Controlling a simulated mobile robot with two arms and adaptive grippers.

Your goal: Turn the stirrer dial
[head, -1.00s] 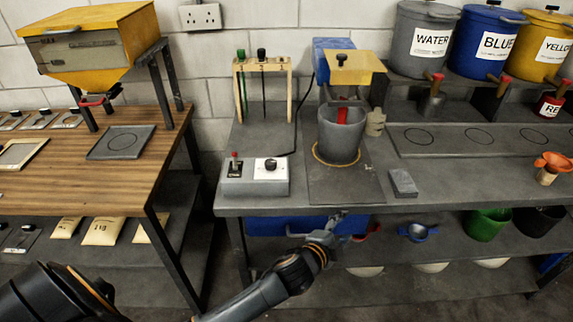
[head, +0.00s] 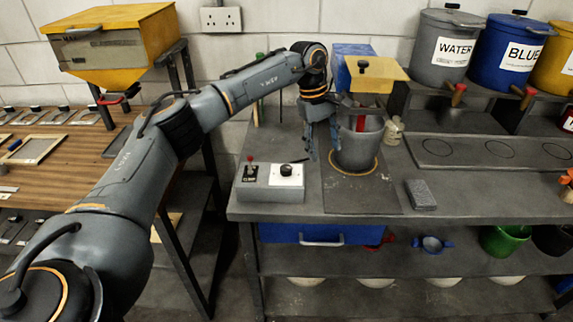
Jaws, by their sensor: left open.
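The stirrer dial (head: 287,169) is a black knob on a white panel, on the right half of a grey control box (head: 270,195) on the grey bench. A switch with a red tip (head: 250,168) stands on the box's left half. My left gripper (head: 321,153) is open and points down, to the right of the dial and above it in the picture. It overlaps the left side of the grey mixing pot (head: 359,150); I cannot tell whether they touch. A red stirrer part (head: 361,123) shows above the pot. My right gripper is out of view.
The blue stirrer head (head: 350,62) with a yellow plate stands behind the pot. A wooden rack (head: 256,106) behind the box is partly hidden by my arm. A grey block (head: 420,194) lies right of the pot. Paint tanks (head: 443,50) stand at upper right.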

